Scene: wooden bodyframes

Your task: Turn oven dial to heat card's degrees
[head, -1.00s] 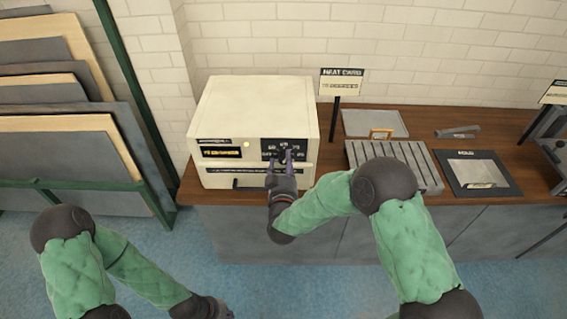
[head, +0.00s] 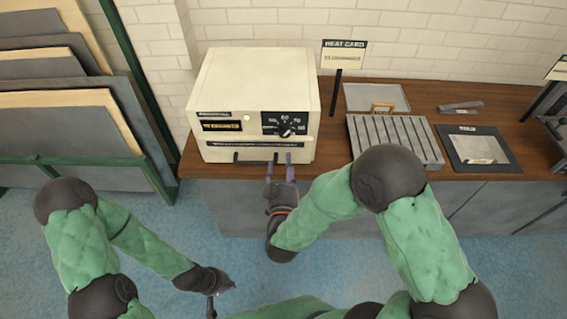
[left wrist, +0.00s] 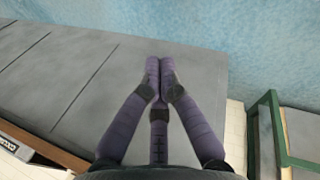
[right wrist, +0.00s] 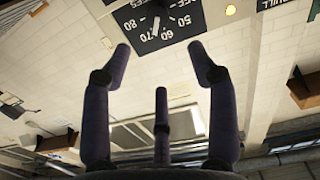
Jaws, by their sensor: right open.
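The cream oven (head: 252,85) stands at the counter's left end. Its black dial panel (head: 270,118) carries the dial (head: 286,131), now uncovered. In the right wrist view the panel is upside down and the dial's white pointer (right wrist: 154,27) seems to lie toward 70–80; I cannot read it exactly. The heat card (head: 344,57) stands on a post right of the oven; its value is too small to read. My right gripper (head: 280,171) is open and empty, apart from the dial, in front of the oven's lower edge. My left gripper (head: 222,286) is low, away from the oven; its fingertips (left wrist: 160,66) meet, empty.
A dark handle (head: 248,157) runs along the oven's lower front. Right of the oven are a pale tray (head: 362,94), a slatted grey rack (head: 385,142) and a dark framed plate (head: 459,158). Boards in a green rack (head: 60,158) stand at left. The blue floor is clear.

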